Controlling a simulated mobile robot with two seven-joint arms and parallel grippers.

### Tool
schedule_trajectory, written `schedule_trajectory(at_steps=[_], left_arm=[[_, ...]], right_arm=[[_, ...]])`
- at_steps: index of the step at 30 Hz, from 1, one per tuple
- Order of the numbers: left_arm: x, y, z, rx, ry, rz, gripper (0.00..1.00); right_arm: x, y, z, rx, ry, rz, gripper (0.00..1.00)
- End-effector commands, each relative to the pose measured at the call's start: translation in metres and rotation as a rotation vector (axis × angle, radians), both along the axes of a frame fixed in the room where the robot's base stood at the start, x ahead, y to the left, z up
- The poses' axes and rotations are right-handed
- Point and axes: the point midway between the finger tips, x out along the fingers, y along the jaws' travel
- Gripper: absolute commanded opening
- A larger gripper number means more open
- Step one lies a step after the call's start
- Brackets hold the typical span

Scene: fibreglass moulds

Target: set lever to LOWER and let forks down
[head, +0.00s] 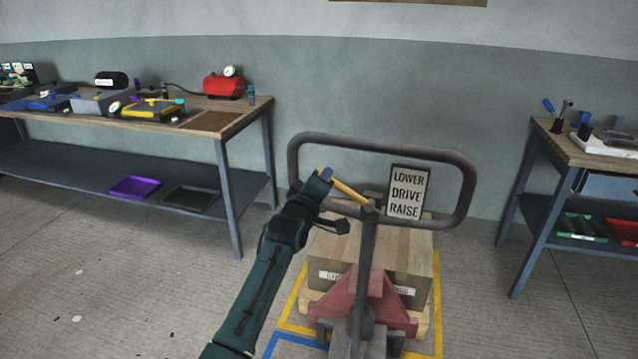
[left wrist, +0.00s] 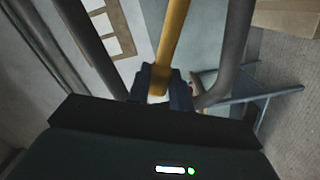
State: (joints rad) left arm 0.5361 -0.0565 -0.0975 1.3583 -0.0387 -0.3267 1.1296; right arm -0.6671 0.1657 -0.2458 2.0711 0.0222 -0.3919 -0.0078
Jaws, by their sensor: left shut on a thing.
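The pallet jack's grey loop handle (head: 465,190) stands upright in the middle of the head view. Its label plate (head: 407,192) reads LOWER, DRIVE, RAISE from top to bottom. The yellow lever (head: 348,191) slants from the handle's stem up to the left, its outer end near the height of the LOWER line. My left gripper (head: 325,175) is shut on the lever's outer end; the left wrist view shows the yellow lever (left wrist: 173,42) between the fingers (left wrist: 160,88). The red jack body (head: 362,300) stands before a pallet. The forks are hidden. My right gripper is not in view.
A cardboard box (head: 400,258) sits on the wooden pallet (head: 423,318), within yellow floor lines (head: 437,290). A workbench (head: 130,122) with tools and a red tank (head: 223,87) stands left. Another bench (head: 575,148) stands right. Floor on the left is mostly clear.

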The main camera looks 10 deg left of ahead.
Motion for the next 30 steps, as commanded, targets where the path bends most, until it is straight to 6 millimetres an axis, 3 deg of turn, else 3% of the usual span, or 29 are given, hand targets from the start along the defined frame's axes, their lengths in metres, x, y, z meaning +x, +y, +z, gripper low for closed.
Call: schedule_trajectory(at_steps=[16, 17, 18, 24, 30], left_arm=[[0.0003, -0.0015, 0.0035, 0.029, -0.007, 0.000, 0.00], [0.0002, -0.0016, 0.0036, 0.029, -0.007, 0.000, 0.24], [0.0002, -0.0016, 0.0036, 0.029, -0.007, 0.000, 0.27], [0.0002, -0.0014, 0.0029, 0.027, -0.004, 0.000, 0.44], [0.0001, -0.0013, 0.0023, 0.025, -0.003, 0.000, 0.44]], right_arm=[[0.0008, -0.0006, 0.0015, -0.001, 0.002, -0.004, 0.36], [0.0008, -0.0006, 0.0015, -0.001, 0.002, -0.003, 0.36], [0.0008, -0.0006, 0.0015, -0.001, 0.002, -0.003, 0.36], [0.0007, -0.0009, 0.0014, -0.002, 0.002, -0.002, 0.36], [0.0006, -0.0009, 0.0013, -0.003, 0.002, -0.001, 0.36]])
